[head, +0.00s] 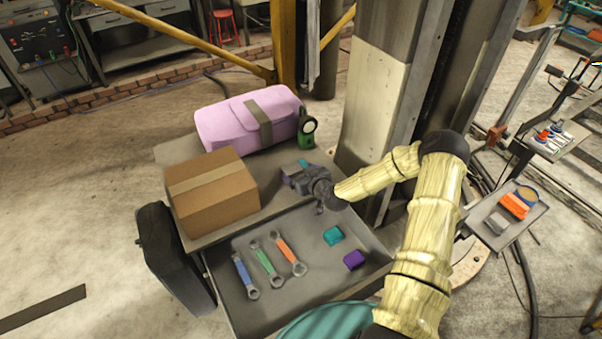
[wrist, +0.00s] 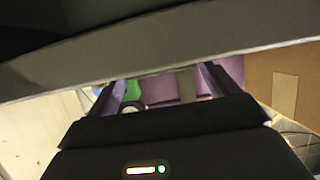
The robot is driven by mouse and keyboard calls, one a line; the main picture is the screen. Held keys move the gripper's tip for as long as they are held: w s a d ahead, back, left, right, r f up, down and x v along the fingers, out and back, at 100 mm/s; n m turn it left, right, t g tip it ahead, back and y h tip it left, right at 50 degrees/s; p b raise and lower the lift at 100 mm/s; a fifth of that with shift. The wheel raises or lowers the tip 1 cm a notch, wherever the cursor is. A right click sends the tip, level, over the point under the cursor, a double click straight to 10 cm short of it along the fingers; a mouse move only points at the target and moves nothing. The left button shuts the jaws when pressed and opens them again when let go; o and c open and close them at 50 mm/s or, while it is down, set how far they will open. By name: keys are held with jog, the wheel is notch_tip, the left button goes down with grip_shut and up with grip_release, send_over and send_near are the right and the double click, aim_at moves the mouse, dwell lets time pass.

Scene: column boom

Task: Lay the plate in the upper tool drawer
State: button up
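The tool drawer (head: 300,293) is pulled open below the grey cabinet top. In it lie a blue wrench (head: 243,272), a green wrench (head: 265,264), an orange wrench (head: 288,256), a teal block (head: 333,235) and a purple block (head: 354,259). My gripper (head: 290,174) is above the back of the drawer, by the cabinet top's front edge. In the wrist view its fingers (wrist: 162,85) stand apart with nothing seen held between them.
A cardboard box (head: 212,190), a pink bag (head: 250,118) and a green gauge (head: 307,128) stand on the cabinet top (head: 180,150). A black case (head: 172,255) leans at its left. The small tray (head: 492,238) also holds an orange piece (head: 514,206). A thick column (head: 375,95) rises behind.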

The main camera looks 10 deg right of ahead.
jog(key=shift+o, duration=1)
jog(key=shift+s+r, duration=0.1)
jog(key=shift+r, duration=0.1)
jog(key=b+v, duration=0.3)
jog(key=v, duration=0.8)
jog(key=shift+s, duration=0.4)
jog(key=shift+r, duration=0.15)
jog(key=s+a+r+m+g+h, duration=0.1)
jog(key=s+r+g, duration=0.4)
jog(key=s, duration=0.5)
jog(key=s+a+r+m+g+h, duration=0.2)
jog(key=s+r+g, duration=0.3)
jog(key=s, duration=0.6)
jog(key=shift+a+r+m+h, duration=0.2)
jog(key=shift+r+m+h, duration=0.1)
jog(key=shift+r+h, duration=0.35)
